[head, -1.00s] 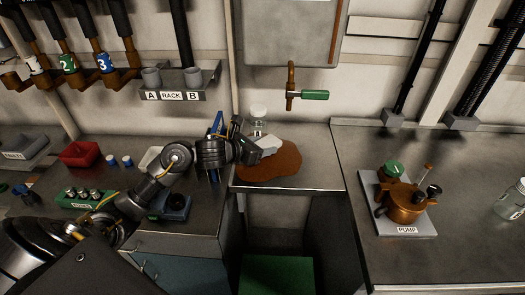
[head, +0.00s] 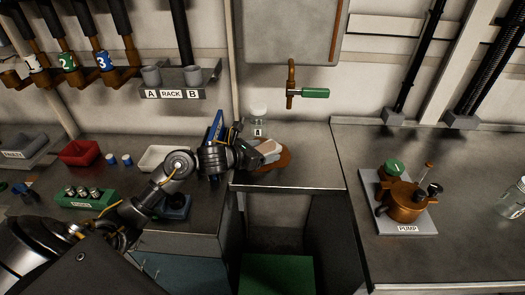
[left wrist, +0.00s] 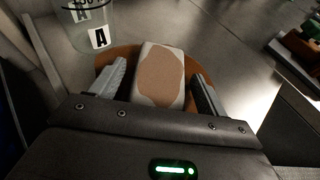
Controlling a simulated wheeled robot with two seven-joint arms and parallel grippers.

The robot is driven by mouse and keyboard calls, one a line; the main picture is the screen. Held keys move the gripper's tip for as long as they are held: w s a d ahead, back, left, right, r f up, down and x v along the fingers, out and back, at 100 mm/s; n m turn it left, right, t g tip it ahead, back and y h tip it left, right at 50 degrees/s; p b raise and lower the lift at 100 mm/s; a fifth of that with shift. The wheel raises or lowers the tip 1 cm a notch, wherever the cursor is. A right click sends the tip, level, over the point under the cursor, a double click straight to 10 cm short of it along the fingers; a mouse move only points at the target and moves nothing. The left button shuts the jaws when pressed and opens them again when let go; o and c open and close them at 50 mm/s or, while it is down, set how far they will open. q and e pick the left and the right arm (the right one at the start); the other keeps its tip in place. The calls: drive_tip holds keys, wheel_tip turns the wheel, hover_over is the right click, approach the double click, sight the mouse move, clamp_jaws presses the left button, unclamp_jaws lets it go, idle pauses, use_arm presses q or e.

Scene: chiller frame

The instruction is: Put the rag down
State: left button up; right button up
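The rag is a pale block with a large brown stain on its upper face. In the left wrist view the rag (left wrist: 160,75) lies between the two fingers of my left gripper (left wrist: 158,82), with a narrow gap beside each finger. The gripper looks open around it. In the head view the rag (head: 268,147) is at the tip of my left gripper (head: 258,153), over the brown patch (head: 285,162) on the counter. Whether the rag rests fully on the surface is hard to tell. My right gripper is not in view.
A clear jar labelled A (head: 258,122) stands just behind the rag. The rack (head: 172,95) and a tap with a green handle (head: 314,93) are above. The pump (head: 403,205) stands on the right counter. A white tray (head: 160,157) is left of the gripper.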

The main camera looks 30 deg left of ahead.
use_arm(q)
drive_tip(key=shift+r+p, duration=0.45)
drive_tip(key=shift+p, duration=0.1)
drive_tip(key=b+v, duration=0.1)
drive_tip(key=v, duration=1)
drive_tip(key=shift+f, duration=0.2)
drive_tip(key=shift+s+a+r, duration=0.15)
drive_tip(key=shift+s+r, duration=0.1)
drive_tip(key=shift+s, duration=0.15)
drive_tip(key=shift+s+f, duration=0.1)
